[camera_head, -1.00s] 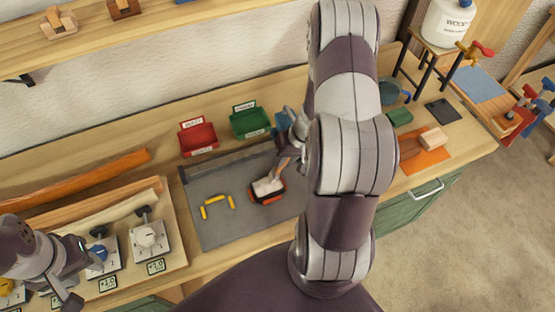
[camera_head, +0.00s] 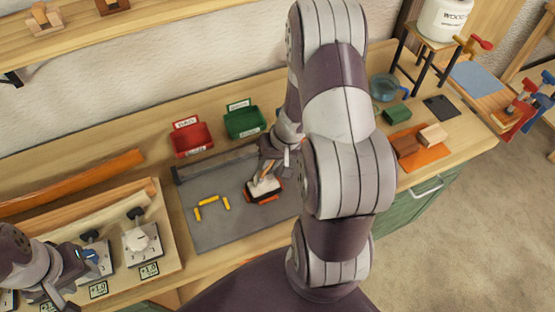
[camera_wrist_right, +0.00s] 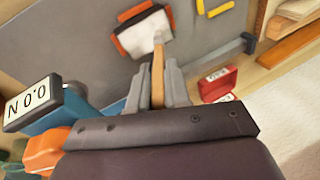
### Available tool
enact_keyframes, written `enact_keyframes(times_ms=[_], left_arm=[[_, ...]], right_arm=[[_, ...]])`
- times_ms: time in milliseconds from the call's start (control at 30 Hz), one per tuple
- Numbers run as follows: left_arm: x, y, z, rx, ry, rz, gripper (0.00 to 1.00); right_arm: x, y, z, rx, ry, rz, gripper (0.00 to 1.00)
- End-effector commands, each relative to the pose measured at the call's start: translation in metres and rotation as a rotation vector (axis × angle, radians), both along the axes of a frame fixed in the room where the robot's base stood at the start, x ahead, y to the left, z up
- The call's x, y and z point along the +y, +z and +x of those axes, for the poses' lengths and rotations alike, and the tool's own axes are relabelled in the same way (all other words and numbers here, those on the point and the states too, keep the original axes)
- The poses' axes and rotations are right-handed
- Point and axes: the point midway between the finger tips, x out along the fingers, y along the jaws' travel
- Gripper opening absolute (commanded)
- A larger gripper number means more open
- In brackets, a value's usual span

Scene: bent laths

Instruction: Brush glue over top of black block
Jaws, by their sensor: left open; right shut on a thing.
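The black block (camera_head: 252,197) lies on the grey mat, with orange pieces at its edges and a white layer over most of its top. It also shows in the right wrist view (camera_wrist_right: 128,42). My right gripper (camera_head: 270,153) is shut on the wooden handle of a brush (camera_wrist_right: 158,72). The brush's pale bristle end is over the white top and appears to touch it. The white layer and bristles are hard to tell apart. My left gripper (camera_head: 76,278) is open and empty at the lower left, by the dial gauges, apart from the block.
Yellow pieces (camera_head: 211,203) lie on the grey mat (camera_head: 215,232) left of the block. Red (camera_head: 191,138) and green (camera_head: 245,122) bins stand behind. A blue device with a display (camera_wrist_right: 45,108) shows in the wrist view. My right arm hides part of the bench.

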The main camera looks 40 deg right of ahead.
Motion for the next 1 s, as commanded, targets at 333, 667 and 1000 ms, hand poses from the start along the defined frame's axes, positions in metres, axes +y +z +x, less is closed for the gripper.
enact_keyframes(times_ms=[333,667,1000], left_arm=[[0.0,-0.008,0.0,0.0,0.0,0.0,0.43],[0.0,-0.007,0.0,0.0,0.0,0.0,0.43],[0.0,-0.009,0.0,0.0,0.0,0.0,0.43]], right_arm=[[0.013,-0.001,0.002,0.002,-0.003,0.001,0.0],[-0.019,0.001,-0.004,0.0,-0.002,0.0,0.0],[-0.048,0.0,-0.009,0.001,-0.003,0.001,0.0]])
